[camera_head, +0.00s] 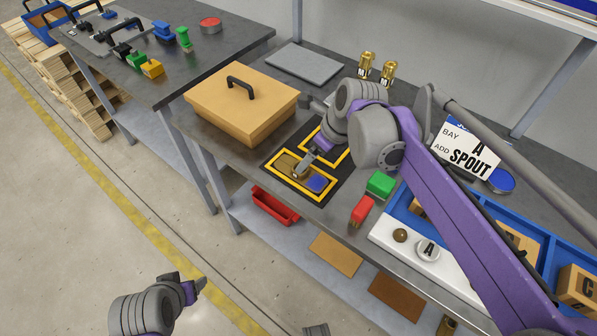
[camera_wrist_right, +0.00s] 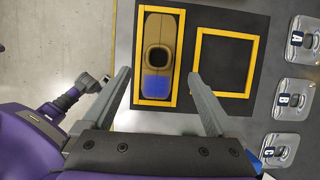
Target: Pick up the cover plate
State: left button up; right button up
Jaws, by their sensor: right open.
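The cover plate appears to be the long brown plate with rounded ends, a dark oval hole and a blue end (camera_wrist_right: 158,58). It lies flat inside the front yellow frame on a black mat, and also shows in the head view (camera_head: 318,183). My right gripper (camera_wrist_right: 162,76) is open, with one finger on either side of the plate's blue end as seen from above. It holds nothing, and I cannot tell its height over the plate. In the head view the right gripper (camera_head: 302,170) partly hides the plate. My left gripper (camera_head: 199,286) is over the floor, away from the table.
A second yellow frame (camera_wrist_right: 197,62) beside the plate is empty. Metal pieces marked A (camera_wrist_right: 298,38), B and C stand behind the mat. A tan lidded box (camera_head: 240,120) stands left of the mat. Green (camera_head: 380,184) and red (camera_head: 362,210) blocks stand to its right.

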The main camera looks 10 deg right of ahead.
jog(key=x, duration=0.7)
jog(key=shift+w+a+r, duration=0.1)
jog(key=shift+a, duration=0.05)
grip_shut()
dwell(0.3)
